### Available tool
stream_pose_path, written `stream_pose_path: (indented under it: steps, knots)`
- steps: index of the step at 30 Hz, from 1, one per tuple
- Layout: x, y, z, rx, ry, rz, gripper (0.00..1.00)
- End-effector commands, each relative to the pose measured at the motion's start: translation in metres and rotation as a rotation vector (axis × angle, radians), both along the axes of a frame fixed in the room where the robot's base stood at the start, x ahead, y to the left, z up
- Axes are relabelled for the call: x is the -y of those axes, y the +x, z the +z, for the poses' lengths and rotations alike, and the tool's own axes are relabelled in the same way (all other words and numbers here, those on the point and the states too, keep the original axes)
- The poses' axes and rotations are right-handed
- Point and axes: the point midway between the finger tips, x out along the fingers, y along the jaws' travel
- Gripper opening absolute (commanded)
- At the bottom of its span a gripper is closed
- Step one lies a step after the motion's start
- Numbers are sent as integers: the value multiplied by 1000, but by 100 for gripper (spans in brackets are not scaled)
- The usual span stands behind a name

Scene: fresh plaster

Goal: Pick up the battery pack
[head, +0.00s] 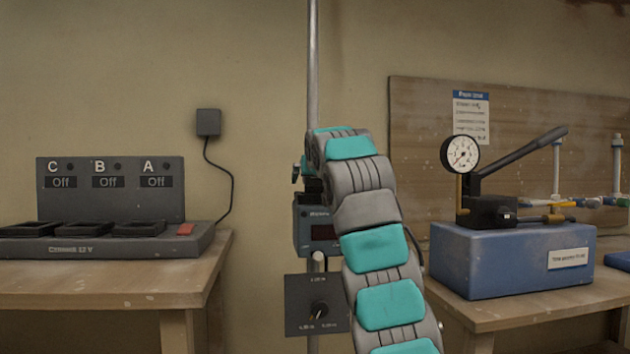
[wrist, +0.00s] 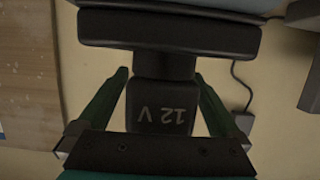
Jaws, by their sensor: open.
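The battery pack (wrist: 160,107) is a dark block marked "12 V", upside down in the wrist view. Its far end meets a wider dark piece (wrist: 165,30). My gripper (wrist: 160,75) is open, with one green finger on each side of the pack. A blue-grey device with a display (head: 312,228) shows partly behind my arm, on a vertical pole.
A charger (head: 120,246) with bays marked C, B and A, all reading Off, stands on the left bench (head: 110,285). A wall adapter (head: 208,122) hangs above. A dial box (head: 315,304) is low on the pole. A blue gauge pump (head: 510,260) stands on the right bench.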

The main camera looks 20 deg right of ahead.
Motion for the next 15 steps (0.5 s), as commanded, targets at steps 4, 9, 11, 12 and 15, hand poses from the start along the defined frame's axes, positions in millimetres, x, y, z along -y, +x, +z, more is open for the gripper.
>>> stream_pose_path:
  steps: [4, 9, 11, 12, 15]
  knots:
    - [0, 0, 0, 0, 0, 0, 98]
    - [0, -1, 0, 0, 0, 0, 79]
    - [0, -1, 0, 0, 0, 0, 72]
    - [0, -1, 0, 0, 0, 0, 67]
    - [0, -1, 0, -1, 0, 0, 56]
